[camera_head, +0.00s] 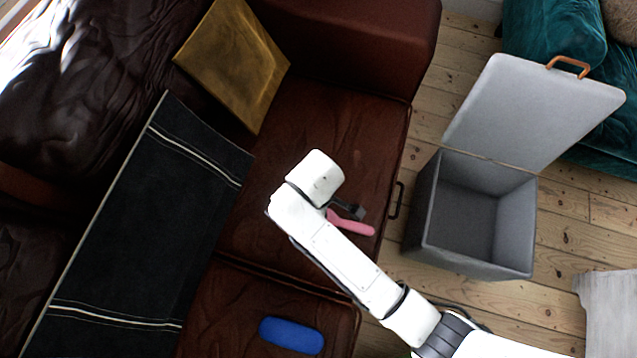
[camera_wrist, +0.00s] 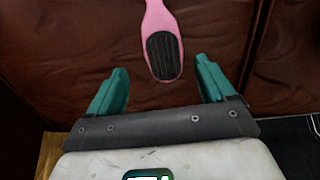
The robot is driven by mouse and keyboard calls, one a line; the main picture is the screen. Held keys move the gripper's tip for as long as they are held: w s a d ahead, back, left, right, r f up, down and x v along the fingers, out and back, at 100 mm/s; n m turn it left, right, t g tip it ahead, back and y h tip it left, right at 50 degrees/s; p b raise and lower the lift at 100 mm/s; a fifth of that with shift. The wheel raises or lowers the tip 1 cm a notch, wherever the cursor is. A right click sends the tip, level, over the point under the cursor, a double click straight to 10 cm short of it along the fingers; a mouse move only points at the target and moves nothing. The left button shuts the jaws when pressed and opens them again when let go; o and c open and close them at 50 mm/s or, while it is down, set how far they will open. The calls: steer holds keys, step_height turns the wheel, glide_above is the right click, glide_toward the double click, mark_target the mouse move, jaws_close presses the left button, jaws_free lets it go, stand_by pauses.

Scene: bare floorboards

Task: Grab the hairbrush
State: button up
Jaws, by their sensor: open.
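A pink hairbrush lies on the brown leather sofa seat; in the head view its pink handle (camera_head: 352,226) shows beside my arm, and the rest is hidden under my wrist. In the wrist view the hairbrush (camera_wrist: 162,45) lies ahead, its dark bristle pad facing up and pointing toward me, the handle running off the top edge. My gripper (camera_wrist: 162,78) is open, its two teal fingers apart, with the bristle end between and slightly beyond the fingertips. It holds nothing. In the head view my gripper is mostly hidden behind my white wrist.
A blue oval object (camera_head: 291,335) lies on the near seat. A gold cushion (camera_head: 232,64) and a black striped cloth (camera_head: 150,220) lie on the sofa's left. An open grey box (camera_head: 425,215) stands on the floorboards to the right, its lid raised.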

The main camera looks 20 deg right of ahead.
steer(key=f+b, duration=0.1)
steer(key=f, duration=0.3)
steer(key=f+b, duration=0.1)
steer(key=f, duration=0.3)
steer(key=shift+d+f, duration=0.2)
steer(key=shift+f, duration=0.1)
steer(key=c, duration=0.8)
steer(key=shift+r, duration=0.15)
steer(key=shift+r, duration=0.5)
step_height(320, 180, up, 2)
steer(key=shift+s+r+p, duration=0.1)
steer(key=shift+r+p, duration=0.1)
steer(key=shift+p, duration=0.25)
steer(key=s+d+r+p, duration=0.1)
steer(key=s+r, duration=0.2)
steer(key=s, duration=0.1)
steer(key=s+d+r+p, duration=0.1)
steer(key=s+d+r, duration=0.1)
steer(key=s+r, duration=0.1)
steer(key=s+d+r+p, duration=0.2)
steer(key=s+r, duration=0.1)
steer(key=s, duration=0.3)
steer(key=shift+r, duration=0.2)
